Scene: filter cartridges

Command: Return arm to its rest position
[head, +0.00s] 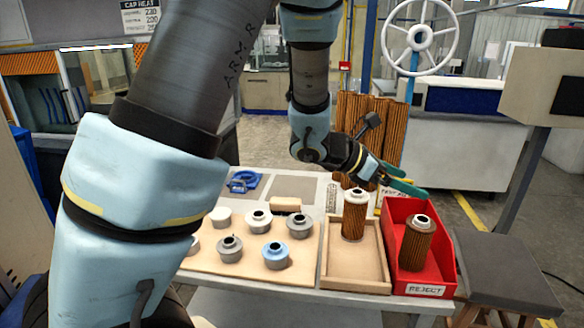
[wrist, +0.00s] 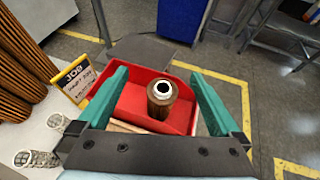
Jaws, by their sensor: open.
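My gripper (head: 405,180) is open, with its green fingers above the back of the red reject bin. In the wrist view my gripper (wrist: 163,98) shows its two fingers spread wide with nothing held between them. A brown pleated cartridge with a grey cap (head: 417,243) stands in the red bin (head: 441,270). The same cartridge (wrist: 162,98) shows in the wrist view, below and beyond the fingers. My arm reaches forward over the table, bent at the elbow.
A wooden tray (head: 357,283) holds another cartridge with a white cap (head: 354,214). A beige board (head: 296,270) bears several caps, including a blue one (head: 276,255). Tall pleated filter stock (head: 365,130) stands at the back. A grey stool-like surface (head: 505,268) is right of the bin.

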